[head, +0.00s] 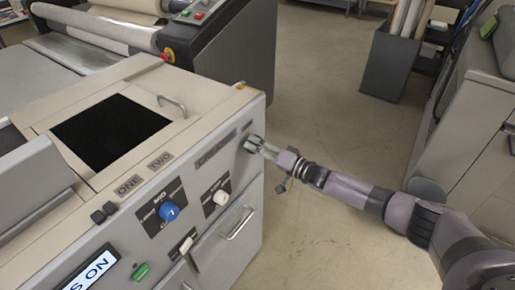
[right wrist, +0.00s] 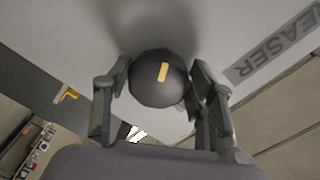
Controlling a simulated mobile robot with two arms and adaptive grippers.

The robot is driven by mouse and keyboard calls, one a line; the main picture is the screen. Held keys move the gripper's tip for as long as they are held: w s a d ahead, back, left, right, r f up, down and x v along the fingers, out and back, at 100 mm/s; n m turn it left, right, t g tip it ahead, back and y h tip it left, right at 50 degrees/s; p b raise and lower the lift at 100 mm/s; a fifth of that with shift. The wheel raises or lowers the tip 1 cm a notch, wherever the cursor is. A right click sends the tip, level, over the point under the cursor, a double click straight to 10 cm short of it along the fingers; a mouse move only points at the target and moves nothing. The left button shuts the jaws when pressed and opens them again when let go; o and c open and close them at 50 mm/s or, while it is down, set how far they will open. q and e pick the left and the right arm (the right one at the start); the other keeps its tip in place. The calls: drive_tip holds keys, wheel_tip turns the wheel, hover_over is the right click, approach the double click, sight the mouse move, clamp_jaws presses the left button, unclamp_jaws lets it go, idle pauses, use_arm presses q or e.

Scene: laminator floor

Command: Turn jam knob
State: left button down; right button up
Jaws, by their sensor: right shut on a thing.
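The jam knob is a dark round knob (right wrist: 152,88) with a yellow mark across its face, on the machine's light grey panel. In the right wrist view it sits between the two fingers of my right gripper (right wrist: 163,80), which is shut on it, one finger on each side. The yellow mark is tilted slightly from vertical. In the head view my right gripper (head: 254,145) is at the upper right end of the front panel, and its fingers largely hide the knob. My left gripper is not in view.
The front panel also has a blue knob (head: 169,211), a white knob (head: 221,197), a white switch (head: 186,245), a green button (head: 141,271) and a drawer handle (head: 238,223). A label partly reading "EASER" (right wrist: 283,45) is beside the knob. Floor (head: 320,110) right of the machine is clear.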

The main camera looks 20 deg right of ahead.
drive_tip(key=shift+f, duration=0.1)
idle(0.3)
drive_tip(key=o, duration=1.1)
drive_tip(key=v, duration=1.2)
